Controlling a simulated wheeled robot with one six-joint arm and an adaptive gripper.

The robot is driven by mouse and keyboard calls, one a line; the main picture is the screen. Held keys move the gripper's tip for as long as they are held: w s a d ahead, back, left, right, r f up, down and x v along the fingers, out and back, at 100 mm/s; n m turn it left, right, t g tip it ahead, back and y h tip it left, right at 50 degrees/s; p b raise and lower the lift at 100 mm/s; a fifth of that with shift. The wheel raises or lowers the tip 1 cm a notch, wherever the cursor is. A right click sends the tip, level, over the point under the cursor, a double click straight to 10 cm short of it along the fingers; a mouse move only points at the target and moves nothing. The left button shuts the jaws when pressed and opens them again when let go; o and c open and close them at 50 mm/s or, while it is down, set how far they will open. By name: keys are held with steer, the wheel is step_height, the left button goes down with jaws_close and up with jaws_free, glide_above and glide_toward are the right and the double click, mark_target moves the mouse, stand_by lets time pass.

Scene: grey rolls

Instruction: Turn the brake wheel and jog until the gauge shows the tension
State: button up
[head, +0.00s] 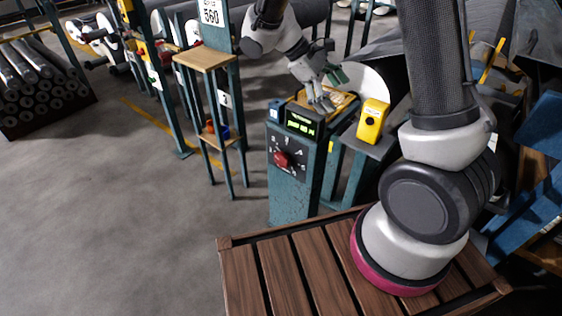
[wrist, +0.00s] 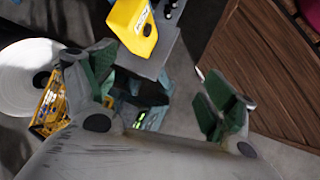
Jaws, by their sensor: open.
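My gripper (head: 322,98) is open and empty, above and just behind the top of a teal pedestal (head: 292,198) in the head view. The pedestal carries a dark display (head: 303,122) with small green characters that I cannot read, and a red knob (head: 282,159) on a dark dial plate with marks around it. I cannot tell which part is the brake wheel. In the wrist view my gripper (wrist: 157,88) has its green-padded fingers wide apart. Part of the pedestal top, with a green glow, shows between them, partly hidden.
A yellow box (head: 372,120) stands on a grey surface right of the pedestal; it also shows at the top of the wrist view (wrist: 136,26). A wooden-topped stand (head: 204,59) is left of the pedestal. Grey rolls (head: 38,82) are stacked at far left. The floor at left is clear.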

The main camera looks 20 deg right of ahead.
steer(key=w+a+f+n+h, duration=0.2)
steer(key=a+f, duration=0.1)
steer(key=f, duration=0.3)
steer(key=w+a+f+n+h, duration=0.2)
steer(key=f+n, duration=0.1)
steer(key=f, duration=0.4)
steer(key=n+t+h, duration=0.3)
steer(key=n+t, duration=0.9)
steer(key=t, duration=0.2)
glide_toward(280, 162)
steer(key=x, duration=1)
steer(key=shift+w+d, duration=0.25)
steer(key=shift+d, duration=0.05)
